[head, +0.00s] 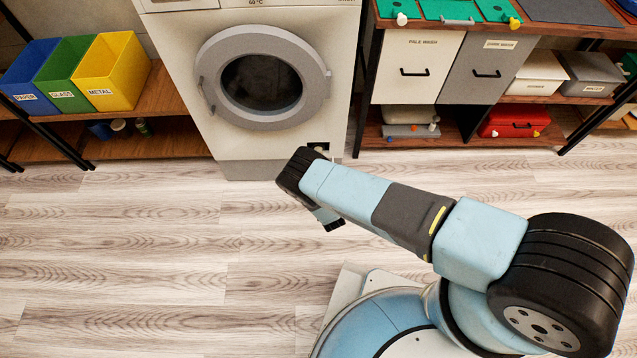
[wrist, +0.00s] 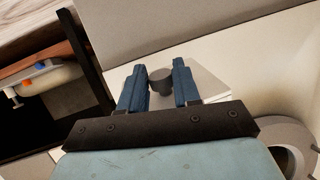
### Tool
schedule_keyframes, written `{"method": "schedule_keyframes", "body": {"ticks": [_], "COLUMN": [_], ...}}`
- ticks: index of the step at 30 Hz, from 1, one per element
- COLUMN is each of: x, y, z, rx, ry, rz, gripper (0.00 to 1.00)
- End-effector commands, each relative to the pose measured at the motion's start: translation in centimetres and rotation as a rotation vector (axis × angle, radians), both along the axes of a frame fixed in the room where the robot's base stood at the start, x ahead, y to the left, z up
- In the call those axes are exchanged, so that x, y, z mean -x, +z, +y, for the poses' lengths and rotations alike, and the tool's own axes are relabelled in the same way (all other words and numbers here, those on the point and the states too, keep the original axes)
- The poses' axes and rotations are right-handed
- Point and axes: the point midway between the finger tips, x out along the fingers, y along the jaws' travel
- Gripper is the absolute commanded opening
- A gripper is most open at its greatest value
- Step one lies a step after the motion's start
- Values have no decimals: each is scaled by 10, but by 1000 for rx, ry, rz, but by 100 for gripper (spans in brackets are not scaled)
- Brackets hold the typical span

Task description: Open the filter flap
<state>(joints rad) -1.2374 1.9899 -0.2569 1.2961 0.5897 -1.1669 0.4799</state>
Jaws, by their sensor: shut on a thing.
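The filter flap is a small pale panel (wrist: 212,84) low on the front of the white washing machine (head: 200,130). In the wrist view a short dark knob (wrist: 161,84) stands out from it. My gripper (wrist: 160,82) has its two blue fingers on either side of this knob and is shut on it. In the head view my gripper's wrist hides most of the flap area. A small dark patch (head: 319,146) shows there, at the machine's lower right corner. I cannot tell how far the flap is swung from the front.
The round machine door (head: 262,78) is shut above the flap. Blue, green and yellow bins (head: 110,72) stand on a shelf at left. A rack with laundry drawers (head: 415,70) stands close at right. The wooden floor (head: 130,260) in front is clear.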

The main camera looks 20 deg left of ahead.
Motion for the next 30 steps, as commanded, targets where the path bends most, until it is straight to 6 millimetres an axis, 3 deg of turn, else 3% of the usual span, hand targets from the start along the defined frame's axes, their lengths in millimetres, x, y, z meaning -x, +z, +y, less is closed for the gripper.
{"method": "schedule_keyframes", "body": {"ticks": [17, 18, 25, 30], "x": [6, 6, 5, 3], "y": [-7, -7, -6, -5], "z": [3, 3, 2, 2], "rx": [3, 3, 3, 2], "ry": [8, 8, 6, 5], "rz": [8, 8, 4, 3], "gripper": [0, 33, 55, 57]}}
